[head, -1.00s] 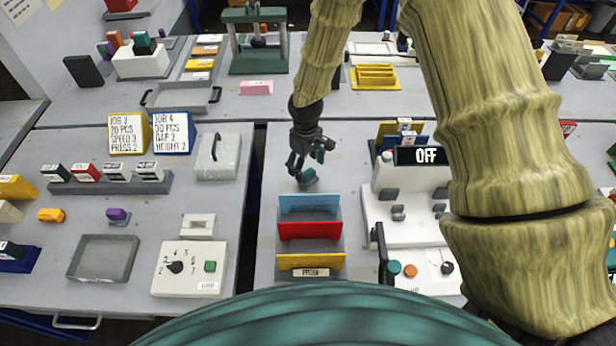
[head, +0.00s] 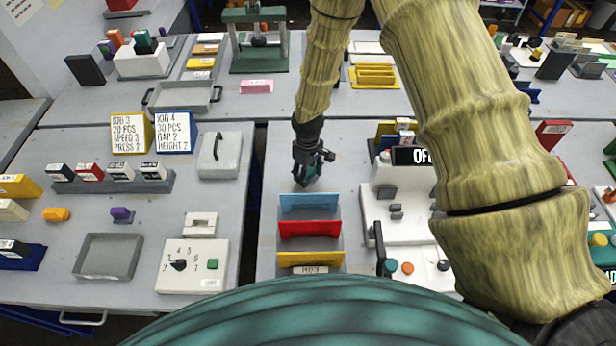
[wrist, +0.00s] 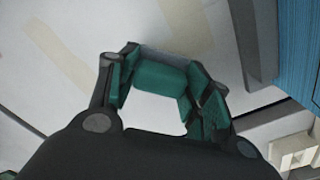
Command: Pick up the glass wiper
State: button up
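The glass wiper is a small teal piece on the grey table, mostly hidden by my gripper in the head view. In the wrist view the teal block (wrist: 162,76) lies between the far ends of my fingers. My gripper (head: 306,178) points down at the table, just behind the blue plate of the rack. In the wrist view my gripper (wrist: 165,85) has its teal-padded fingers on both sides of the block, close to its ends. I cannot tell whether the fingers press on it.
A rack with blue (head: 310,201), red (head: 309,229) and yellow (head: 310,259) plates stands just in front of my gripper. A white machine with a dark display (head: 411,156) stands to the right. Table behind my gripper is clear.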

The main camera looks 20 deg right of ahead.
jog(key=c, duration=0.4)
jog(key=shift+r+b, duration=1.7)
jog(key=shift+r, duration=3.35)
